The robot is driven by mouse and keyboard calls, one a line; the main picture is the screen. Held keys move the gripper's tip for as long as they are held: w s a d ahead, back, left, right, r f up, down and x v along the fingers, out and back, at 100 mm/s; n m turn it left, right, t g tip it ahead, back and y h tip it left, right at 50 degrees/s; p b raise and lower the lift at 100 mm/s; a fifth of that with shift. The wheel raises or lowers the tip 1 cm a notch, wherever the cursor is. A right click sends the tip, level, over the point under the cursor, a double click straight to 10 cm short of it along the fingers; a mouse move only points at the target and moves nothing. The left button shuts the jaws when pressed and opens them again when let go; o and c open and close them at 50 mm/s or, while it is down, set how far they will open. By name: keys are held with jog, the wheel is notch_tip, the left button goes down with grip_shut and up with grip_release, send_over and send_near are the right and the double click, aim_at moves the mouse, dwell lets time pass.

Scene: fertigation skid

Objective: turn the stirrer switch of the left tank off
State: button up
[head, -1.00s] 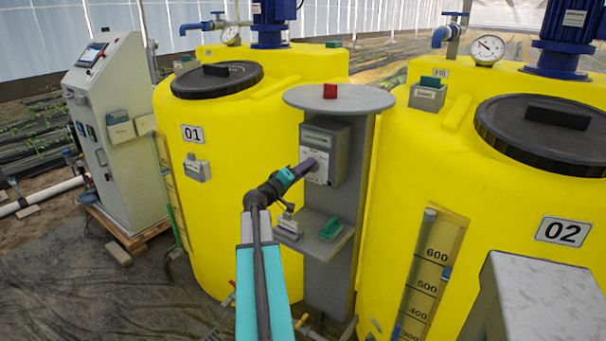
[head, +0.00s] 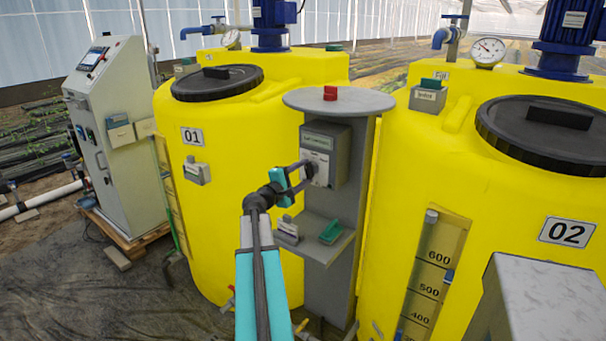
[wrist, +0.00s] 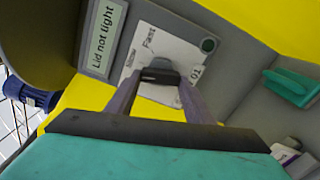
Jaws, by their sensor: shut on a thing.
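The left tank (head: 240,140) is yellow and marked 01. A grey switch box (head: 338,139) is mounted on the grey post between the two tanks. In the wrist view its white plate (wrist: 190,56) reads "Fast" and "01", with another word partly hidden. A dark switch knob (wrist: 160,76) stands on this plate. My gripper (wrist: 160,84) has its two fingers shut on the knob, one at each side. In the head view my gripper (head: 308,172) reaches the box's front from the left. The knob's exact pointing is hard to read.
A label "Lid not tight" (wrist: 103,40) sits on the box beside the plate. A round shelf (head: 352,101) with a red object (head: 330,93) is above. A lower shelf (head: 318,250) holds a green object (head: 332,231). Tank 02 (head: 400,190) stands close at right.

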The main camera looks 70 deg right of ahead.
jog(key=n+p, duration=0.2)
jog(key=n, duration=0.4)
dwell(0.4)
jog(key=o, duration=1)
jog(key=shift+d+f, duration=0.1)
jog(key=shift+o, duration=0.2)
jog(key=b+v, duration=0.2)
jog(key=v, duration=1.2)
